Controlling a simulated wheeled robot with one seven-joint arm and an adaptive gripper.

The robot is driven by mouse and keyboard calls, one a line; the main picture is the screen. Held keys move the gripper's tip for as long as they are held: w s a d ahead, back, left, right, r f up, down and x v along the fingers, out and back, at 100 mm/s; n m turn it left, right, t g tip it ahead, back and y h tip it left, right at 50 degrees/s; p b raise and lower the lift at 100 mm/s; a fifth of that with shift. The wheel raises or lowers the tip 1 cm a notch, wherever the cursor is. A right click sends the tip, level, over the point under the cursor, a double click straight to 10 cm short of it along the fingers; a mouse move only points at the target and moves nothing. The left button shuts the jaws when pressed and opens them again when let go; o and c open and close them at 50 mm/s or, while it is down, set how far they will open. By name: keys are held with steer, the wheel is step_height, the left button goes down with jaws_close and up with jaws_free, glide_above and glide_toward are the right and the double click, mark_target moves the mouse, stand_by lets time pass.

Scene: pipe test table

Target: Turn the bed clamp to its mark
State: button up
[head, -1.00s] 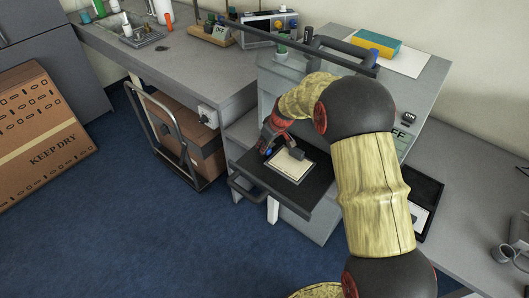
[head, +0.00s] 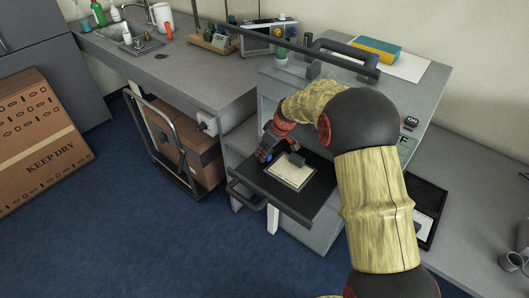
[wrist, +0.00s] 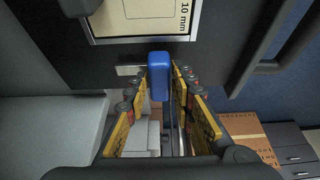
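The bed clamp's blue handle (wrist: 160,72) stands between my fingertips at the front edge of the dark bed (wrist: 60,50). In the head view, only a small bit of blue shows at the fingertips. My gripper (wrist: 160,88) has a finger on each side of the handle, and no clear gap shows; it looks shut on it. In the head view my gripper (head: 264,156) points down at the left side of the cream plate (head: 291,172). A small pale metal piece (wrist: 128,71) lies left of the handle. I cannot make out the clamp's mark.
The plate bears a "10 mm" label (wrist: 185,14) in the wrist view. A dark bar handle (head: 247,198) runs along the bed's front. A hand cart (head: 168,145) with a cardboard box stands left. Blue floor (head: 150,245) lies open in front.

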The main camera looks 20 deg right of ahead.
steer(key=shift+o, duration=1.4)
steer(key=shift+r, duration=0.1)
steer(key=v, duration=0.7)
steer(key=shift+s+d+r, duration=0.1)
